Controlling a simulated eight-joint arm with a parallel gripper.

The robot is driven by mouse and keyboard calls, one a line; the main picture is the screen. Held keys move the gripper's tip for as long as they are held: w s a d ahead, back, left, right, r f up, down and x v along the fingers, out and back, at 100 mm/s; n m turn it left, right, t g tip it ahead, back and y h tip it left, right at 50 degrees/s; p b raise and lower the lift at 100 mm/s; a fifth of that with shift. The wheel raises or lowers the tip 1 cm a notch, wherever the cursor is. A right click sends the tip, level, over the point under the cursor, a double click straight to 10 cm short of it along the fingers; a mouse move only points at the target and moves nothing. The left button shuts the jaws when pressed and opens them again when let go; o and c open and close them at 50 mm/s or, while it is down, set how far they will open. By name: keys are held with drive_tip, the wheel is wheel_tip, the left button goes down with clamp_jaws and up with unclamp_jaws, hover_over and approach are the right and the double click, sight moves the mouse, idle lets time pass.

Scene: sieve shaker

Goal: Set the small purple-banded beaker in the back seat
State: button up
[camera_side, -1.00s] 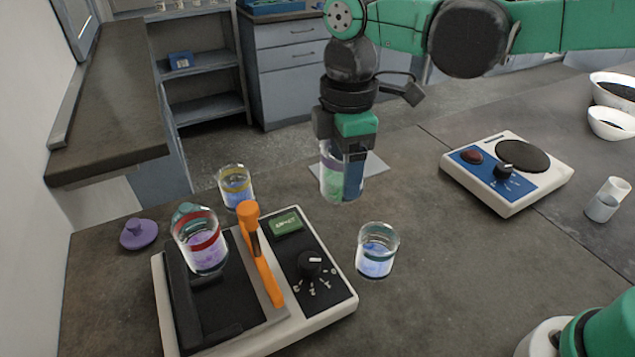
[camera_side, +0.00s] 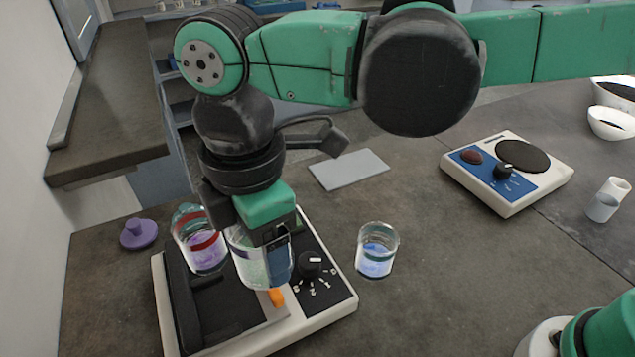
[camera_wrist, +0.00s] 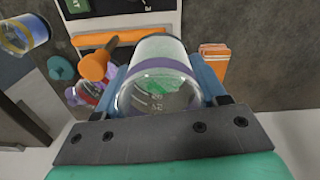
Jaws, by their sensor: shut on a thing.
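My gripper (camera_side: 268,240) is shut on the purple-banded beaker (camera_side: 246,262), a clear glass with greenish contents. In the wrist view the beaker (camera_wrist: 160,72) shows its purple band between the fingers. In the side view it overlaps the shaker (camera_side: 333,309), a white unit with a black tray (camera_side: 225,325); its exact height above the tray I cannot tell. A red-banded beaker (camera_side: 203,246) with purple liquid stands at the tray's far end. The orange clamp lever (camera_wrist: 93,66) shows in the wrist view; in the side view it is mostly hidden behind the held beaker.
A yellow-banded beaker (camera_wrist: 24,34) shows in the wrist view. A purple knobbed lid (camera_side: 139,234) lies left. A grey plate (camera_side: 349,169) lies bare behind. A white-and-blue device (camera_side: 507,172) stands at right.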

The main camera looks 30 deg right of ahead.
sight(224, 305)
drive_tip(key=w+a+m, duration=0.2)
drive_tip(key=a+m, duration=0.3)
drive_tip(key=m, duration=0.1)
drive_tip(key=shift+w+a+f, duration=0.1)
drive_tip(key=shift+w+f, duration=0.05)
drive_tip(key=shift+f, duration=1.75)
drive_tip(key=shift+w+a+f, duration=0.1)
drive_tip(key=shift+f, duration=1.75)
drive_tip(key=shift+f, duration=0.1)
drive_tip(key=o, duration=1.1)
drive_tip(key=shift+c, duration=0.2)
